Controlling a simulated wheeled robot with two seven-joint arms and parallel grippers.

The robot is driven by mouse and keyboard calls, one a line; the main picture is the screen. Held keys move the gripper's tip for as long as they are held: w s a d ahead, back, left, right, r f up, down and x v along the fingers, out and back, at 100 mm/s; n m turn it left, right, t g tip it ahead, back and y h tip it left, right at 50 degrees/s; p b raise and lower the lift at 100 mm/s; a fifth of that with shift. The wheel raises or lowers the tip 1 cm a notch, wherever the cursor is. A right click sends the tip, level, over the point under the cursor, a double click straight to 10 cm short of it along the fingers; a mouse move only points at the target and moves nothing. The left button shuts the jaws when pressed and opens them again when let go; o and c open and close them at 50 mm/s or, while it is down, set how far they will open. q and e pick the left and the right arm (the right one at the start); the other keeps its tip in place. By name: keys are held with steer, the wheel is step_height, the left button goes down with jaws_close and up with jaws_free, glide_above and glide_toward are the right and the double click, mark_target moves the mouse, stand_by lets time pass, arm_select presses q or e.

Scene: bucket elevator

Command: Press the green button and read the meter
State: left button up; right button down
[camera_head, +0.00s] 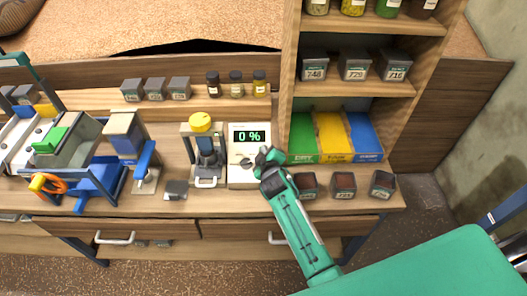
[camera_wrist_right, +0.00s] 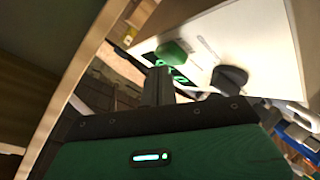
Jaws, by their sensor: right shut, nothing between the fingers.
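The white meter (camera_head: 236,174) stands on the workbench, and its dark display (camera_head: 250,136) reads 0 % in green. A dark knob (camera_head: 246,163) is on its face. My right gripper (camera_head: 266,153) is shut and empty at the meter's right side, and it hides the green button in the head view. In the right wrist view the green button (camera_wrist_right: 172,51) shows on the white panel (camera_wrist_right: 248,35), just beyond the shut fingers (camera_wrist_right: 160,76) of my right gripper. The dark knob (camera_wrist_right: 229,77) is to the right there. I cannot tell whether fingers and button touch. My left gripper is not in view.
A yellow-topped device (camera_head: 204,148) stands just left of the meter. Green, yellow and blue packets (camera_head: 332,137) lie in the shelf (camera_head: 289,80) to the right. Several small dark boxes (camera_head: 344,184) line the bench's front edge. A blue and green machine (camera_head: 78,150) fills the left.

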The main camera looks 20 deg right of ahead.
steer(key=shift+w+f+b, duration=0.25)
steer(key=shift+f+b, duration=0.15)
steer(key=shift+f, duration=0.15)
stand_by(0.7)
steer(key=shift+r, duration=0.15)
steer(key=shift+s+r+p, duration=0.45)
steer(key=shift+r+p, duration=0.25)
steer(key=shift+p, duration=0.2)
steer(key=shift+s+a+r+p, duration=0.15)
steer(key=shift+r+p, duration=0.45)
steer(key=r+p, duration=0.1)
steer(key=s+r+p, duration=0.1)
steer(key=r+p, duration=0.1)
steer(key=shift+s+a+r, duration=0.15)
steer(key=shift+s+a, duration=0.1)
steer(key=shift+s, duration=0.15)
